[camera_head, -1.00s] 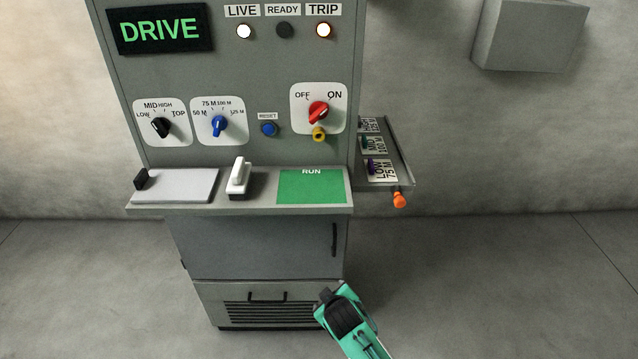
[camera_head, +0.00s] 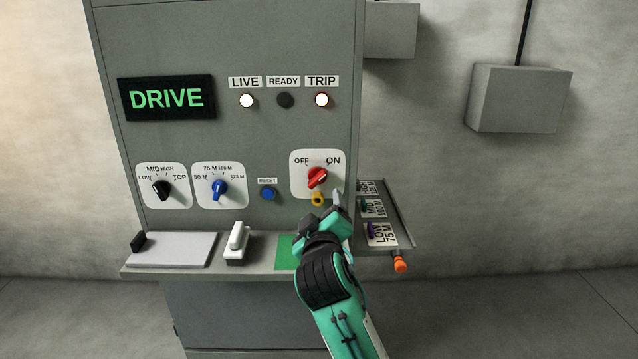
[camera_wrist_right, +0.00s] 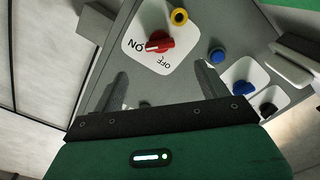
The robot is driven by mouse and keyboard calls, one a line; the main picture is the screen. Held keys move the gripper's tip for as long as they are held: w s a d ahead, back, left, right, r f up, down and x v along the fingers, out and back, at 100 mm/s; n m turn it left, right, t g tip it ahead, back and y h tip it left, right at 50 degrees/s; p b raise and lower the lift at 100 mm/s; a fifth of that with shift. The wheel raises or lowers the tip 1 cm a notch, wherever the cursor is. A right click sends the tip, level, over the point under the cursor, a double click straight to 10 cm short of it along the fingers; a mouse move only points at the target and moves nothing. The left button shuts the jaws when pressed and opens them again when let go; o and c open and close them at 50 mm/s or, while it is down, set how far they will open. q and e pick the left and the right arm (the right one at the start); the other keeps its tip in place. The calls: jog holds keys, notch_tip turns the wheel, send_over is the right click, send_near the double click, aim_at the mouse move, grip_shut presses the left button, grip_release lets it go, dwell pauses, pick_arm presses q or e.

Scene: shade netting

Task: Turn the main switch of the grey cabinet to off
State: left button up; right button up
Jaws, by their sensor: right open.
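The main switch (camera_head: 317,177) is a red knob on a white plate marked OFF and ON, at the right of the grey cabinet's (camera_head: 230,50) front. Its pointer is turned towards ON. The knob also shows in the right wrist view (camera_wrist_right: 160,43), upside down, beyond the fingers. My right gripper (camera_head: 320,212) is open and empty, just below and in front of the switch, apart from the knob. Its two fingers also show in the right wrist view (camera_wrist_right: 162,84). My left gripper is in neither view.
A yellow ring (camera_head: 318,199) sits right under the switch. A blue reset button (camera_head: 268,194) and blue (camera_head: 219,189) and black (camera_head: 161,190) selectors are to the left. A shelf with a white handle (camera_head: 236,239) juts out below. A tag rack with an orange knob (camera_head: 400,264) is at right.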

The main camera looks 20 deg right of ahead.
jog(key=p, duration=0.2)
send_near(319, 183)
jog(key=x, duration=0.9)
jog(key=shift+r+p, duration=0.15)
jog(key=shift+p, duration=0.2)
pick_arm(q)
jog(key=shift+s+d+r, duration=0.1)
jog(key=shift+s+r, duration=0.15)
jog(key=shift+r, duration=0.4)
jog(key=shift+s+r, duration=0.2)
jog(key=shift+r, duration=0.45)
pick_arm(e)
jog(key=shift+w+d, duration=0.25)
jog(key=shift+w, duration=0.4)
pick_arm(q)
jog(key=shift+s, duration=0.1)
pick_arm(e)
jog(key=c, duration=1)
